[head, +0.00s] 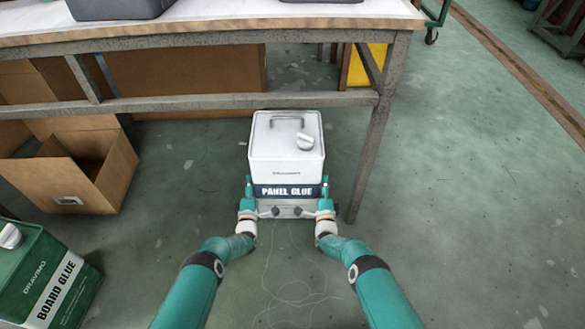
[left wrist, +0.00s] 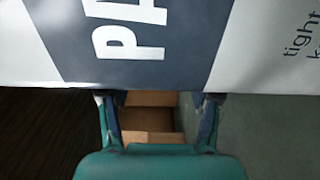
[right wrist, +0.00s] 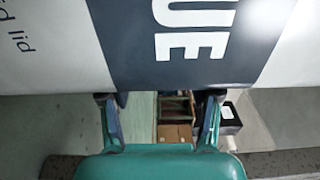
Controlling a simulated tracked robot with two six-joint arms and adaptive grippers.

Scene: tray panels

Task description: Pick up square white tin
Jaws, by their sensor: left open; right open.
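The square white tin (head: 272,150) stands upright under the table's front edge, with a dark "PANEL GLUE" band, a top handle and a round cap. My left gripper (head: 248,187) is at the tin's left side, its fingers open. My right gripper (head: 325,187) is at the right side, also open. In the left wrist view the tin's labelled wall (left wrist: 185,40) fills the top, close against the fingertips (left wrist: 160,98). In the right wrist view the wall (right wrist: 190,70) is likewise close at the fingertips (right wrist: 160,98). I cannot tell whether they touch. The tin's base is partly hidden.
A workbench (head: 180,38) with a metal frame spans above; its leg (head: 372,155) is right of the tin. Cardboard boxes (head: 70,185) lie at left. A green "BOARD GLUE" tin (head: 30,262) stands at lower left. The floor at right is clear.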

